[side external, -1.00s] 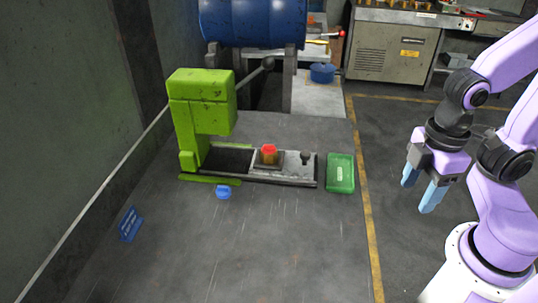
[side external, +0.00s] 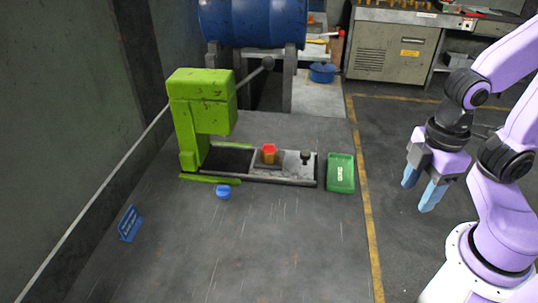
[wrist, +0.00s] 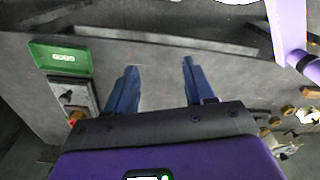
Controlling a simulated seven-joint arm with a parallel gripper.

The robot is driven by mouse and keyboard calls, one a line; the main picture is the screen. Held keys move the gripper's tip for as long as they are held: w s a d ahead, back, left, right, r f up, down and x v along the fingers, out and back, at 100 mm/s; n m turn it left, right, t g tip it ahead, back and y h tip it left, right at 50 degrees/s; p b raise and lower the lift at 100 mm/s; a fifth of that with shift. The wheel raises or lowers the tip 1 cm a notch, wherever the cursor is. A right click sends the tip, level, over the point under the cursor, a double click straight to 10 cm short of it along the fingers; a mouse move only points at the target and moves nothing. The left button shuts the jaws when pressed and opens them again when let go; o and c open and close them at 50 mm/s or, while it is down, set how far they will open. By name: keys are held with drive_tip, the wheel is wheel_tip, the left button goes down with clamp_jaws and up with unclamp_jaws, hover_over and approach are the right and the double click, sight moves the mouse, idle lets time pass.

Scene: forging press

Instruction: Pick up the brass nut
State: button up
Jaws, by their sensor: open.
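My gripper (side external: 421,187) is open and empty, high at the right, beyond the table's right edge and well apart from the piece. Its two blue fingers stand apart in the wrist view (wrist: 159,69).
The green press (side external: 203,105) stands left of the brass piece. The sliding bed (side external: 293,169) has a black knob (side external: 305,157). A green tray (side external: 341,173) lies right of it. A small blue object (side external: 222,191) and a blue sign (side external: 130,224) are in front. The table's front is clear.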

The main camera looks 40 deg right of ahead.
drive_tip(key=w+a+f+n+t+h, duration=0.1)
drive_tip(key=w+a+f+n+h, duration=0.15)
drive_tip(key=w+a, duration=0.5)
drive_tip(key=w+a+f+n+t+h, duration=0.1)
drive_tip(key=w+a+n+h, duration=0.25)
drive_tip(key=w, duration=0.75)
drive_tip(key=w+a+f+n+t+h, duration=0.1)
drive_tip(key=w+a+n+h, duration=0.15)
drive_tip(key=w+a, duration=0.5)
drive_tip(key=n+t+h, duration=0.2)
drive_tip(key=h, duration=0.3)
approach(264, 154)
drive_tip(key=shift+m+y, duration=0.25)
drive_tip(key=x, duration=0.5)
drive_tip(key=shift+d+f, duration=0.2)
drive_tip(key=shift+d, duration=0.15)
drive_tip(key=shift+x, duration=2.65)
drive_tip(key=shift+r, duration=0.2)
clamp_jaws()
